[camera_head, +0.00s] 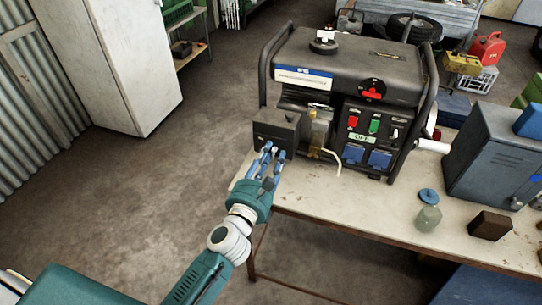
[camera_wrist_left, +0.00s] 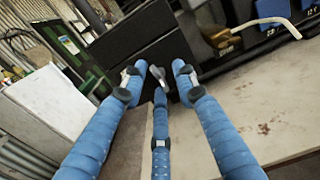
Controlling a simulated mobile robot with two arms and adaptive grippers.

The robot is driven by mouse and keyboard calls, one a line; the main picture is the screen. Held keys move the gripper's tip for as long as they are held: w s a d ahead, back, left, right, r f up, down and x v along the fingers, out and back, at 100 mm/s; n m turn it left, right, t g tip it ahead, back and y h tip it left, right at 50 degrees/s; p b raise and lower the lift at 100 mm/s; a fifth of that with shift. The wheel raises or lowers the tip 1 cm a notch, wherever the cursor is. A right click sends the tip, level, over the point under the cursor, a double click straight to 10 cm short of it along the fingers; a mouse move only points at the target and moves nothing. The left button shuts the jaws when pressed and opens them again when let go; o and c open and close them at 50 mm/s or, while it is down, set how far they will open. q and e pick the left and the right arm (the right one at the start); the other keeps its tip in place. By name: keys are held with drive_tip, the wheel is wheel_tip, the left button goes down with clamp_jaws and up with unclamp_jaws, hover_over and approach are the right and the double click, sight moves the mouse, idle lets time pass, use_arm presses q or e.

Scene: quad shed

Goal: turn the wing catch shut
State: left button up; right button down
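A black generator (camera_head: 345,65) stands on a pale workbench. A dark box-shaped cover (camera_head: 270,131) sticks out at its lower left side. In the left wrist view a small grey wing catch (camera_wrist_left: 158,75) shows against the dark cover (camera_wrist_left: 130,40). My left gripper (camera_head: 273,152) has blue fingers and is in front of the cover's lower part. In the wrist view the fingers (camera_wrist_left: 159,78) are spread around the catch, with gaps between them; I cannot tell whether any finger touches it. In the head view the fingers hide the catch. My right gripper is not in view.
A bent pale lever (camera_head: 333,155) sticks out at the generator's front, right of my left gripper. A blue-grey metal box (camera_head: 492,160), a grey hexagonal piece (camera_head: 428,218) and a brown block (camera_head: 489,225) are on the bench (camera_head: 370,215) to the right. The floor at left is clear.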

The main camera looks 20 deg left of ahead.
use_arm(q)
clamp_jaws()
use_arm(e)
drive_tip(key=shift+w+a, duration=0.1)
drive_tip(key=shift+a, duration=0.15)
